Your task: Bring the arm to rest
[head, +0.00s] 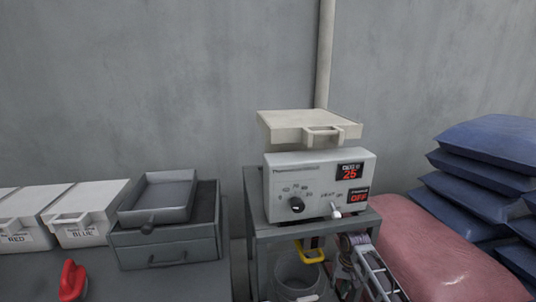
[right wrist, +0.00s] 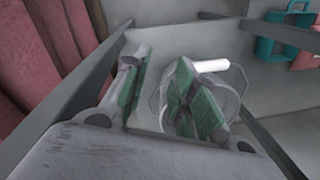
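My right gripper (head: 352,250) is low in the head view, at the front right of the stand under the heater box. In the right wrist view its two green-padded fingers (right wrist: 158,88) are spread apart. I see nothing held between them. A clear bucket (right wrist: 238,88) shows behind the fingers in that view; it also shows under the stand in the head view (head: 297,278). My left gripper is not in view.
The heater box (head: 318,186) reads 25 and OFF, with a cream lidded tray (head: 305,127) on top. Grey trays (head: 165,245) and white RED and BLUE bins (head: 88,212) stand left. Pink (head: 440,260) and blue sacks (head: 490,140) are stacked right.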

